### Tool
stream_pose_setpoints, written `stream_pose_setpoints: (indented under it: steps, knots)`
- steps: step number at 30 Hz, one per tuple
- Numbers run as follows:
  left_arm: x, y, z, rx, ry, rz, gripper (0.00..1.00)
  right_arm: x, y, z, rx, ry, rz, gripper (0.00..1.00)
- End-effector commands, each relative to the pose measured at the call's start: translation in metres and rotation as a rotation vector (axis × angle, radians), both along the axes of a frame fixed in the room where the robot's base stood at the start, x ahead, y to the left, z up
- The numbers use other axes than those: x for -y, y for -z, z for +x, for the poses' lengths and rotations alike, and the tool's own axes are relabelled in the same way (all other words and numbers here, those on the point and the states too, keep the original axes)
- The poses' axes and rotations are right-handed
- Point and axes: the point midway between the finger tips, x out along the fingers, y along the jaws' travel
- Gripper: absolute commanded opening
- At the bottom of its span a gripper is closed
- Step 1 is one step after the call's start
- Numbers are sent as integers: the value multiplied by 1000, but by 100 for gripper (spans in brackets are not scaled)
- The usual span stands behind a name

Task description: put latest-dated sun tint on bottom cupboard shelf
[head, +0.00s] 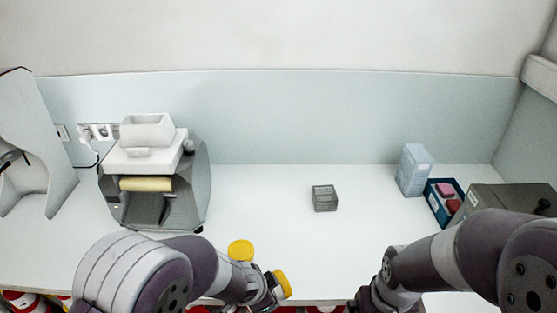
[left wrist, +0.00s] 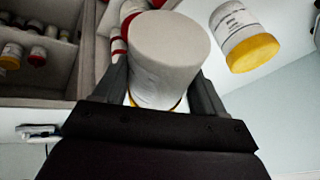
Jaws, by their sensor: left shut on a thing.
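My left gripper (left wrist: 160,95) is shut on a white jar (left wrist: 168,50) with a yellow lid, whose plain base faces the left wrist camera. In the head view this jar's yellow lid (head: 282,284) shows at the front edge of the worktop. A second white jar (left wrist: 236,22) with a yellow lid stands close by; its lid (head: 240,250) is also in the head view. Its label has print too small to read. My right arm comes in from the right; its gripper is hidden at the bottom edge of the head view.
Open shelving (left wrist: 45,95) holds several red-lidded and other jars. On the white worktop (head: 270,200) are a grey machine (head: 185,190), a small grey basket (head: 325,198), a pale blue box (head: 413,170) and a dark blue tray (head: 432,198) with red items. The worktop's middle is mostly clear.

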Motion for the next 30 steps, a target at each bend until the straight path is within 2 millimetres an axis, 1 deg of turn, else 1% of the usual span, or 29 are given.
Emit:
stream_pose_setpoints:
  steps: [3, 11, 14, 15, 18, 24, 26, 30]
  knots:
    - [-17, 4, 5, 4, -131, -5, 26, 0, 0, 0, 0, 0, 0, 100]
    - [-50, 14, 11, 0, -372, 0, 26, 0, 0, 0, 0, 0, 0, 100]
    - [-73, 21, 16, -1, -534, 0, 26, 0, 0, 0, 0, 0, 0, 100]
    - [-84, 24, 18, 0, -617, 0, 26, 0, 0, 0, 0, 0, 0, 100]
    - [-108, 31, 24, 0, -800, -1, 26, 0, 0, 0, 0, 0, 0, 100]
    - [-148, 42, 32, -2, -1094, -2, 26, 0, 0, 0, 0, 0, 0, 100]
    - [-157, 44, 34, -2, -1168, -1, 26, 0, 0, 0, 0, 0, 0, 100]
    - [-159, 41, 37, -2, -1177, -1, 26, 0, 0, 0, 0, 0, 0, 100]
